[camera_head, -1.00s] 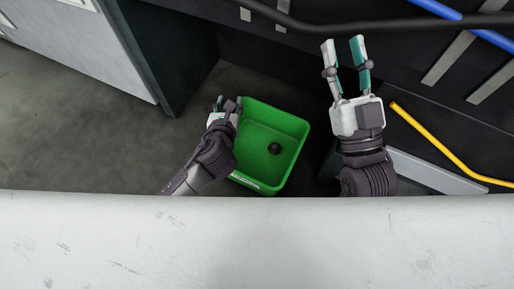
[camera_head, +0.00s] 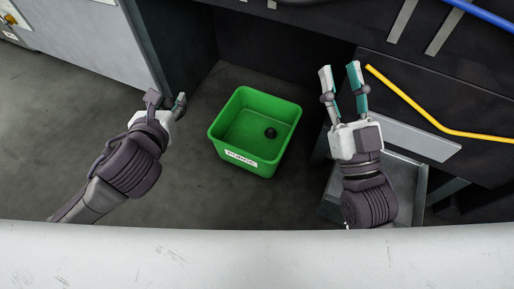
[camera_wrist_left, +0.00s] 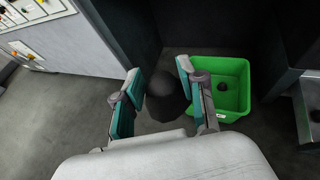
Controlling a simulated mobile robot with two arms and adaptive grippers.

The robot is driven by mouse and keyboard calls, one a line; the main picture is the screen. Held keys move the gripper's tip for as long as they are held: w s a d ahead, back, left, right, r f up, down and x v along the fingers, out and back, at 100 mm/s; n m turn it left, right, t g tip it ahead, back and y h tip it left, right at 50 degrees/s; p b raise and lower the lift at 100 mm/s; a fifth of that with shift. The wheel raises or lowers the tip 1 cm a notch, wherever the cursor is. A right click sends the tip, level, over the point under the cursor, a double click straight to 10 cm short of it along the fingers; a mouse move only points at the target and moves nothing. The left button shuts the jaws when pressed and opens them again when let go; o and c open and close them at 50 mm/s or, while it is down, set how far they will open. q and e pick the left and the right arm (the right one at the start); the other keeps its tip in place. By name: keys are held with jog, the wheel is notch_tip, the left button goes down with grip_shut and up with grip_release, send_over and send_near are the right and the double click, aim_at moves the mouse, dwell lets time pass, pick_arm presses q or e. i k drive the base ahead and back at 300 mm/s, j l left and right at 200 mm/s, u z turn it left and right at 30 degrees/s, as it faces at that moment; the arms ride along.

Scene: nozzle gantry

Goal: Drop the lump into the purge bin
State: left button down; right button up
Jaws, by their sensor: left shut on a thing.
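The green purge bin (camera_head: 252,158) stands on the floor, with a white label on its front. One small dark lump (camera_head: 270,132) lies inside it; bin (camera_wrist_left: 243,88) and lump (camera_wrist_left: 221,87) also show in the left wrist view. My left gripper (camera_head: 167,100) is left of the bin, apart from it. In the left wrist view, its fingers (camera_wrist_left: 155,90) are shut on a dark, rounded lump (camera_wrist_left: 163,101). The head view does not show this held lump clearly. My right gripper (camera_head: 339,72) is open and empty, to the right of the bin.
A grey cabinet (camera_head: 85,45) stands at the upper left. A dark machine frame is behind the bin, with a yellow bar (camera_head: 415,108) and a blue bar (camera_head: 480,15) at the right. Floor left of the bin is clear.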

aim_at(250, 135)
jog(key=j+z, duration=0.1)
jog(key=z, duration=0.35)
jog(key=j+z, duration=0.1)
jog(key=z, duration=0.35)
jog(key=j+z, duration=0.1)
jog(key=z, duration=0.3)
jog(key=i+j, duration=0.1)
jog(key=j, duration=0.9)
jog(key=i+j, duration=0.15)
jog(key=j, duration=0.35)
jog(key=i, duration=0.1)
